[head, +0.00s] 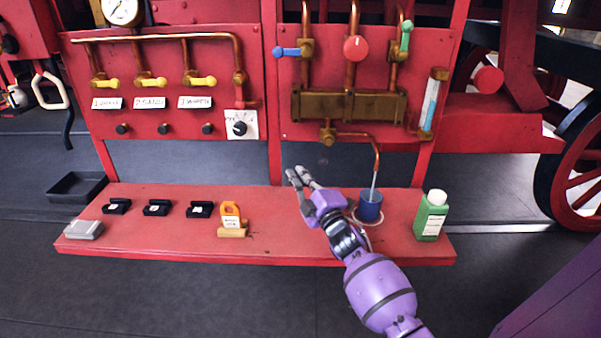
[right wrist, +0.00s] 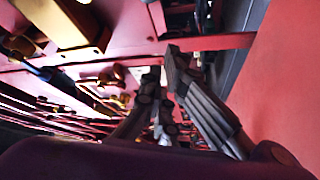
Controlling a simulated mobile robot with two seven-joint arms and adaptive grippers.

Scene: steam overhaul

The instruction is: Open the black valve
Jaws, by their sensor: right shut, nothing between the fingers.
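A black round knob (head: 240,128) sits on a white marked plate at the lower right of the left red panel (head: 220,75). Three smaller black knobs, the left (head: 122,129), middle (head: 165,129) and right (head: 207,129), line up to its left under white labels. I cannot tell from the frames which one is the black valve. My right gripper (head: 297,177) is shut and empty above the red shelf, below and to the right of the plate knob and apart from it. Its dark fingers also show in the right wrist view (right wrist: 163,70). My left gripper is not in view.
The right panel has blue (head: 288,52), red (head: 356,48) and green (head: 406,35) handles. The red shelf (head: 285,235) holds black blocks, an orange-tagged piece (head: 231,215), a blue cup (head: 370,206) under a copper pipe, and a green bottle (head: 431,215).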

